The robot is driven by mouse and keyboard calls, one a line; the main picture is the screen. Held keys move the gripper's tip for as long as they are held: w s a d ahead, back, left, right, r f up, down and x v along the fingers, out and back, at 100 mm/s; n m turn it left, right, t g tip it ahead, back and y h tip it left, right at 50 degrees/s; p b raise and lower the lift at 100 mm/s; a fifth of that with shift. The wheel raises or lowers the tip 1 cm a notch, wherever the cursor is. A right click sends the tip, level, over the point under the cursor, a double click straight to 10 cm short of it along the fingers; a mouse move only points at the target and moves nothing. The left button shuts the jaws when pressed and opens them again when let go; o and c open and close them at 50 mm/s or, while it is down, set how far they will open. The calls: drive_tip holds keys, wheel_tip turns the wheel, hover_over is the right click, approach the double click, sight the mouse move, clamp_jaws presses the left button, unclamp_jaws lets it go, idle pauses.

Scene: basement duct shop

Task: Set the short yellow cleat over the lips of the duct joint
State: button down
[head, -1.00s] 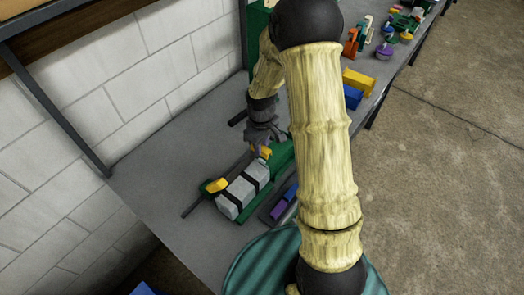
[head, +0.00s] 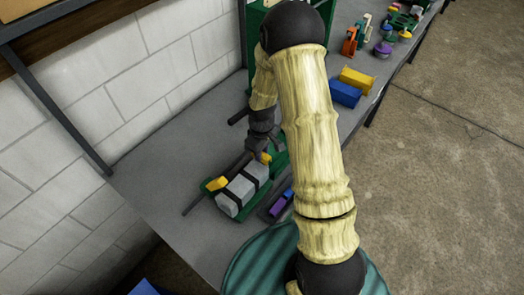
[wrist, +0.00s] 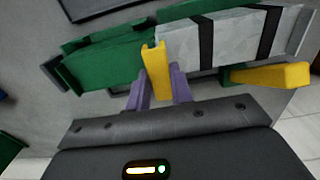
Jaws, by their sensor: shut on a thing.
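My gripper (wrist: 158,92) is shut on the short yellow cleat (wrist: 156,68), which stands between its purple fingers in the wrist view. The cleat's upper end lies at the seam between a green duct piece (wrist: 112,55) and a grey duct section (wrist: 228,38) with black bands. I cannot tell whether it touches the lips, which it hides. In the head view the cleat (head: 264,158) shows below my gripper (head: 262,146), at the far end of the grey duct (head: 236,194). A second yellow piece (head: 217,184) sits at the duct's left side.
A dark tray (head: 268,212) with purple and blue pieces lies right of the duct. A blue block (head: 345,93) and a yellow block (head: 357,79) stand farther back, with several small coloured objects beyond. A block wall (head: 130,75) bounds the left; the bench's near left is clear.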

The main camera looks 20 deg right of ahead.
drive_tip(key=shift+f, duration=0.4)
drive_tip(key=shift+f+b, duration=0.1)
drive_tip(key=shift+b, duration=0.25)
drive_tip(key=c, duration=1.2)
unclamp_jaws()
drive_tip(key=shift+c, duration=0.2)
drive_tip(key=shift+w, duration=0.1)
drive_tip(key=shift+r+p, duration=0.65)
drive_tip(key=shift+r, duration=0.1)
wheel_tip(320, 180, up, 12)
drive_tip(key=b, duration=0.3)
drive_tip(key=shift+f, duration=0.1)
